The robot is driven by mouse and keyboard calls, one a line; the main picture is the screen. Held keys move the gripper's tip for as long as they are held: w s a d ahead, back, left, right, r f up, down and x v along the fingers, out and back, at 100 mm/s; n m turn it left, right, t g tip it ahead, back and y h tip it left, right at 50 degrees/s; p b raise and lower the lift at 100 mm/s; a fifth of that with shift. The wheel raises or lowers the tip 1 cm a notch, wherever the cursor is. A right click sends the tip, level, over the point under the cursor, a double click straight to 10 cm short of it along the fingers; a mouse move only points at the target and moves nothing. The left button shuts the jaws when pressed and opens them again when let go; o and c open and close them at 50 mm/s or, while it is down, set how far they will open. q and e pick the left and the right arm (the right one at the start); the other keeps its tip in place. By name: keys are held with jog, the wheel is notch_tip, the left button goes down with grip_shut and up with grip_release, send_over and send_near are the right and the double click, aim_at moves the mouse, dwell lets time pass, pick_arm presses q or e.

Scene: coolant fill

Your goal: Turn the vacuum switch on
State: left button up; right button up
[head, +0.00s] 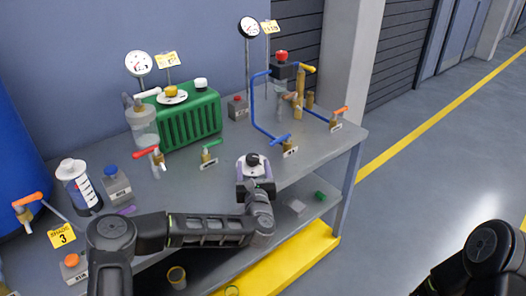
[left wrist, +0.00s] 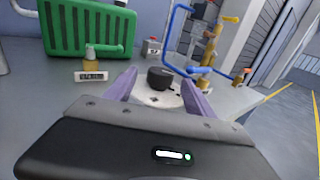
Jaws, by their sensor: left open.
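A black knob (head: 252,159) on a round white plate stands on the grey bench. It may be the vacuum switch, but no label on it can be read. My left gripper (head: 254,172) is at the knob, its purple fingers open. In the left wrist view the fingers stand on either side of the knob (left wrist: 160,77) and its white plate (left wrist: 158,97), with gaps between. The near part of the plate is hidden by my gripper. The knob's setting cannot be told. My right arm shows dark at the lower right of the head view; its gripper is out of view.
A green ribbed unit (head: 187,121) stands behind, with gauges above. A green-handled valve (head: 208,156) is left of the knob, blue piping (head: 254,105) right. A red-button box (head: 237,108) and blue-button box (head: 117,186) stand apart. The bench's front right is clear.

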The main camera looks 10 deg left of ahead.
aim_at(252, 154)
dwell(0.3)
pick_arm(q)
jog(key=p+x, duration=0.1)
jog(key=x, duration=0.5)
jog(key=shift+w, duration=0.2)
jog(key=shift+w+a+p, duration=0.15)
jog(key=shift+w+p, duration=0.15)
jog(key=shift+w, duration=0.35)
jog(key=shift+c, duration=0.3)
jog(key=c, duration=1.3)
jog(key=shift+f, duration=0.1)
